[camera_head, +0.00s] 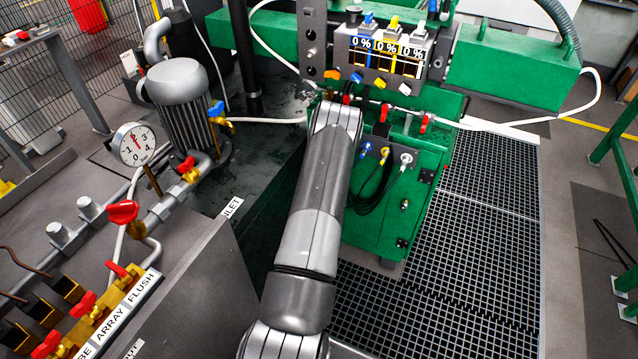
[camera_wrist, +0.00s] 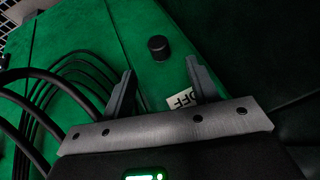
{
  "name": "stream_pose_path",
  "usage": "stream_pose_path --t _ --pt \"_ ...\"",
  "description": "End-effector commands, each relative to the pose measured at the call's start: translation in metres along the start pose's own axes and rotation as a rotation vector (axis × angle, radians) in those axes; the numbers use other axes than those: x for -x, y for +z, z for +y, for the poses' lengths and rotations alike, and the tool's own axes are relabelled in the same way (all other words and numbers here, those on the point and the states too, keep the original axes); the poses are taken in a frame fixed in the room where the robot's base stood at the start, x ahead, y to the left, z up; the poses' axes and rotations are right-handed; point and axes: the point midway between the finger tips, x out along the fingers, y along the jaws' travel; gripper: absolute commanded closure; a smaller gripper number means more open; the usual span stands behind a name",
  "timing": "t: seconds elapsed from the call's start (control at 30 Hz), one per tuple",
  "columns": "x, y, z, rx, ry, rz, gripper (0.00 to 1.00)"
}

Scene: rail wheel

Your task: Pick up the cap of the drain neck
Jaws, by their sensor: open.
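My gripper (camera_wrist: 161,66) is in the wrist view, with its two grey fingers wide apart and nothing between them. A small black round knob-like piece (camera_wrist: 158,48) stands out from a green surface just beyond the fingertips, roughly midway between them and apart from both. I cannot tell for certain whether it is the cap of the drain neck; no neck shows under it. In the head view my arm reaches to the green machine (camera_head: 375,215), and my gripper is hidden there.
Black cables (camera_wrist: 62,90) curve close by the left finger in the wrist view. An "OFF" label (camera_wrist: 181,99) shows between the fingers. In the head view, white hoses, red valve handles (camera_head: 424,124) and a percent display panel (camera_head: 385,50) surround the arm's far end. Grating (camera_head: 470,230) lies at right.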

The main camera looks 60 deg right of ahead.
Motion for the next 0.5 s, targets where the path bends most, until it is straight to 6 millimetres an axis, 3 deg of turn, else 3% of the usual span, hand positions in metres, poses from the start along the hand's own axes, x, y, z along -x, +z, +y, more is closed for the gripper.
stream_pose_path --t 0.5 --pt "-0.045 -0.001 0.002 0.002 0.000 -0.001 0.46"
